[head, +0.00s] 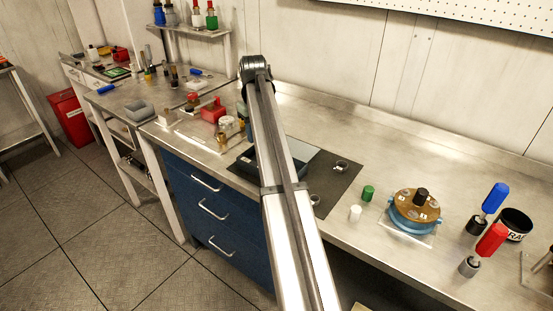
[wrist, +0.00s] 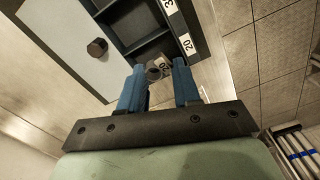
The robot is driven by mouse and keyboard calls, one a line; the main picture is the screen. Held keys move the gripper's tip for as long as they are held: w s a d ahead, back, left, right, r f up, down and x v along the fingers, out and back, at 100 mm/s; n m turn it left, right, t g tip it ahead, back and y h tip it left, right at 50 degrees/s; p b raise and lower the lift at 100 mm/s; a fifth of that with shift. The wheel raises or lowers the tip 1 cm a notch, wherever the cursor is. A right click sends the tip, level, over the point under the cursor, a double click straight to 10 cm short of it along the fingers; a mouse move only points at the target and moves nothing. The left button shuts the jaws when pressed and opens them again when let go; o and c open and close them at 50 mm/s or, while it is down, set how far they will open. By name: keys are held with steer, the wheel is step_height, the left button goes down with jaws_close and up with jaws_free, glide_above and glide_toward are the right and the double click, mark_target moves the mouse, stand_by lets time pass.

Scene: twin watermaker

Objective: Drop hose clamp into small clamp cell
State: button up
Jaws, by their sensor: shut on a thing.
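In the wrist view, my gripper (wrist: 159,72) has blue fingers shut on a small grey ring-like hose clamp (wrist: 153,71) at the fingertips. The clamp appears just over the near edge of a dark blue divided box (wrist: 204,40). The box has dark open cells and white labels on its rim; one reads 20, another is cut off. I cannot tell whether the clamp is above a cell or the rim. In the head view my arm hides the gripper and most of the box; a dark edge of it (head: 240,166) shows left of the arm.
A pale panel with a dark knob (wrist: 97,47) adjoins the cells. A dark mat (head: 338,181) carries a dark ring (head: 341,165). To the right stand a green cap (head: 368,193), a white cap (head: 355,213) and a blue-rimmed round fixture (head: 414,212). Several parts crowd the left.

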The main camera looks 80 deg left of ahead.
steer(key=shift+a+m, duration=0.65)
steer(key=shift+m, duration=0.15)
steer(key=shift+f, duration=2.9)
steer(key=o, duration=1.1)
steer(key=shift+r, duration=0.15)
step_height(320, 180, up, 14)
steer(key=shift+f, duration=0.2)
